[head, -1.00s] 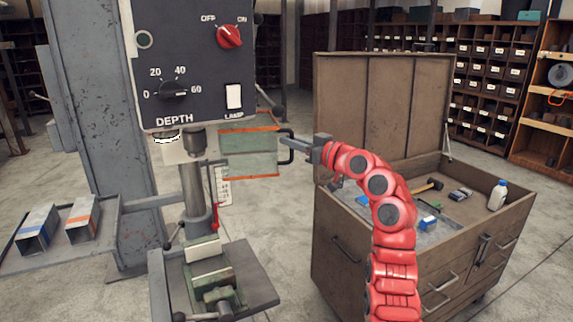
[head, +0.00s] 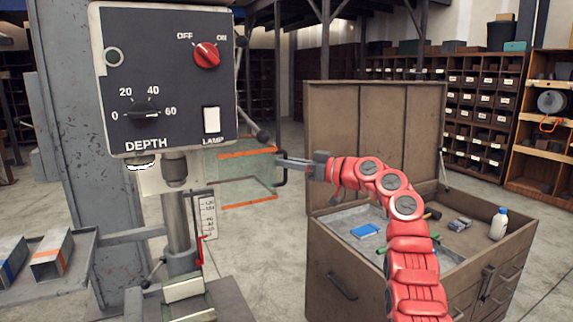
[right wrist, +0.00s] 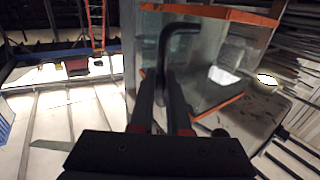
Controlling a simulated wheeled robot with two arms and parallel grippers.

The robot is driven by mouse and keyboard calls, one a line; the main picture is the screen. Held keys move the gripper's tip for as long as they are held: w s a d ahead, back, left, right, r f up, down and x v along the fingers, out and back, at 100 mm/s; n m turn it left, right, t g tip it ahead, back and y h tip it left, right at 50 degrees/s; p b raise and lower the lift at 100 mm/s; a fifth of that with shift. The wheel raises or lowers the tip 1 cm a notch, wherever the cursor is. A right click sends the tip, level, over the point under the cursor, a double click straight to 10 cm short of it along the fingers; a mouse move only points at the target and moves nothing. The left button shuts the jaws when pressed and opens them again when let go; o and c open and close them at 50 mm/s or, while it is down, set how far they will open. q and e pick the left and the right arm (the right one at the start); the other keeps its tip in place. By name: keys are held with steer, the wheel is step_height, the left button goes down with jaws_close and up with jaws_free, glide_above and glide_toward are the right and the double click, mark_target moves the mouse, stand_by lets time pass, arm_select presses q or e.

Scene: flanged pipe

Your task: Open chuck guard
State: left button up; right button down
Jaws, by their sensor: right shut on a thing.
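The chuck guard (head: 243,178) is a clear panel with orange edges, hanging beside the drill press spindle (head: 175,172). Its black handle (head: 281,168) is on the panel's right edge. My right gripper (head: 284,162) is shut on that handle, its arm coming in from the right. In the right wrist view the handle (right wrist: 178,36) rises from between the two fingers (right wrist: 160,108), and the guard (right wrist: 205,70) stands just beyond. The fingers hide the lower handle. My left gripper is in neither current view.
The drill press head (head: 165,80) with its dial and red switch is at upper left. A brown tool cabinet (head: 345,255) with raised lid stands beneath my right arm. Open floor shows between press and cabinet.

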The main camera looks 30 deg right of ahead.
steer(key=c, duration=0.9)
jaws_free()
steer(key=b+v, duration=0.1)
steer(key=v, duration=1.6)
steer(key=shift+s, duration=0.15)
